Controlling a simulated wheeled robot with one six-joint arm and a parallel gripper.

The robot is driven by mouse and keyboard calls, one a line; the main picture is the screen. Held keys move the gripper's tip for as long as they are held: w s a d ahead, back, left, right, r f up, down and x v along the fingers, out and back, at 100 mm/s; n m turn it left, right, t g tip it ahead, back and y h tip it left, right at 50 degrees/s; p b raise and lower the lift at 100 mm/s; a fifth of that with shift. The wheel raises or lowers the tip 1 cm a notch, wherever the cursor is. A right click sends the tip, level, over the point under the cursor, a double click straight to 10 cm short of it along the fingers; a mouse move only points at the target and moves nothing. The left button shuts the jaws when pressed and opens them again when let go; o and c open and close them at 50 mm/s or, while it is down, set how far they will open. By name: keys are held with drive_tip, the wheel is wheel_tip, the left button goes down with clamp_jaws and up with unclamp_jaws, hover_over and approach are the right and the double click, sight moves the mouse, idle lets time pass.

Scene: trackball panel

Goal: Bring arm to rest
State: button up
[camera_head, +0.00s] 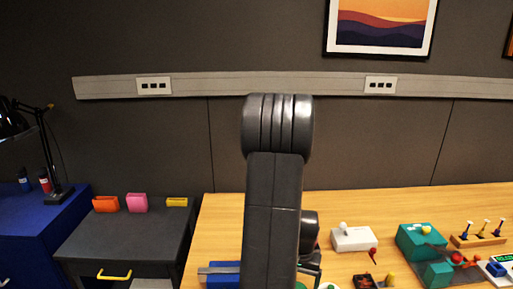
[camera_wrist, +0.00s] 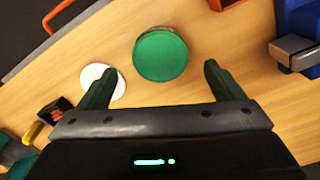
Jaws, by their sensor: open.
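My gripper (camera_wrist: 155,85) shows in the wrist view with its two dark green fingers spread wide apart and nothing between the tips. A round green disc (camera_wrist: 161,54) lies on the wooden table (camera_wrist: 215,50) just past the fingertips. A white disc (camera_wrist: 102,80) is partly hidden behind the left finger. In the head view my arm rises dark and upright in the middle and hides part of the wooden table (camera_head: 350,200). The gripper's fingers cannot be made out there.
A blue box with a grey bar (camera_wrist: 295,48) stands at the wrist view's right. In the head view, a white box (camera_head: 353,239), a teal box (camera_head: 420,240) and a peg rack (camera_head: 480,239) stand to the right. A dark cabinet (camera_head: 125,235) is left of the table.

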drive_tip(key=shift+f, duration=0.9)
